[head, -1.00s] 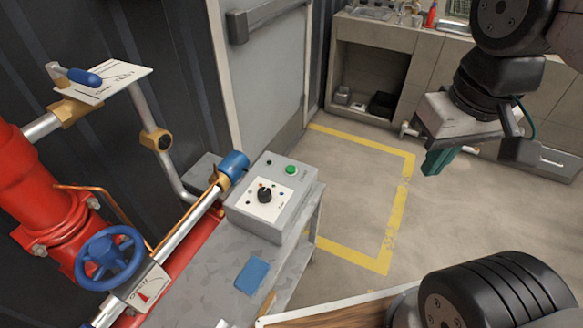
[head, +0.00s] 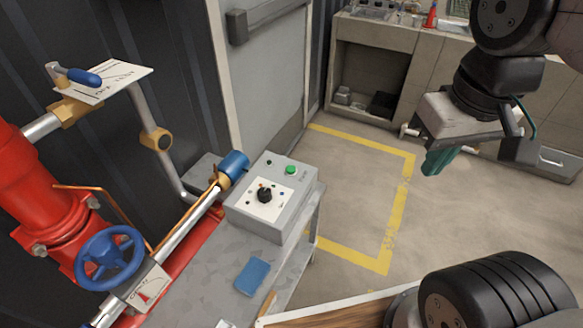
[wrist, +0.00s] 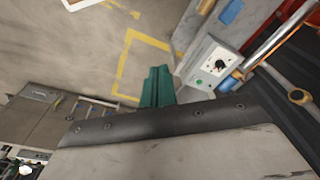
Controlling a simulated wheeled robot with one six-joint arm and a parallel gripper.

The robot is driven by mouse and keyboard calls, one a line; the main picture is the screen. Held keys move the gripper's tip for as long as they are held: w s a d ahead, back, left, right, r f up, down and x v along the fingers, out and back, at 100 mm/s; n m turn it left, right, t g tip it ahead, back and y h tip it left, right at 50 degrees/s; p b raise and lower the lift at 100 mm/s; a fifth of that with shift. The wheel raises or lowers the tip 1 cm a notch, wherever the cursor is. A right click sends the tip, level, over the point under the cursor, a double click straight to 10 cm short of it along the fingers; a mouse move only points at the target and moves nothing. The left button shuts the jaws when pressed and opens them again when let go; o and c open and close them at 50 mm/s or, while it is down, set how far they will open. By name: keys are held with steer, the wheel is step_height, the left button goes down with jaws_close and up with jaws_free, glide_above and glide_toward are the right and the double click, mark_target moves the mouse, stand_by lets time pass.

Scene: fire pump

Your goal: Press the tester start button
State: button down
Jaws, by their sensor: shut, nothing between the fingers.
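The tester is a grey box (head: 291,218) with a sloped top, standing on a grey metal bench. On its top are a green button (head: 291,170), a small dark button or lamp to its left, and a black rotary knob (head: 264,195) on a white dial plate. In the wrist view the tester box (wrist: 207,55) is at upper right, with its green button (wrist: 199,82) near the lower edge. My gripper (head: 436,163) has teal fingers, shut and empty. It hangs in the air to the right of the tester, clear of it. The fingers also show in the wrist view (wrist: 157,86).
Left of the tester are a silver pipe with a blue end (head: 233,164), a blue handwheel (head: 108,257) and red piping (head: 35,190). A blue pad (head: 252,277) lies on the bench (head: 205,283). Open floor with a yellow outline (head: 398,205) lies right of the tester.

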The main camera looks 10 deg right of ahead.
stand_by(0.5)
steer(key=w+a+f+n+t+h, duration=0.15)
steer(key=w+f+n, duration=0.65)
steer(key=w+f, duration=1.55)
steer(key=w+a+f+n+t+y, duration=0.3)
steer(key=w+a+n, duration=0.25)
steer(key=w, duration=0.25)
steer(key=w+a+r+n+t+y, duration=0.1)
steer(key=w+a+r+n+y, duration=0.1)
steer(key=a, duration=0.4)
steer(key=shift+w+r+t+y, duration=0.35)
steer(key=shift+w+r+y, duration=0.3)
steer(key=shift+w+y, duration=0.25)
steer(key=shift+d, duration=0.1)
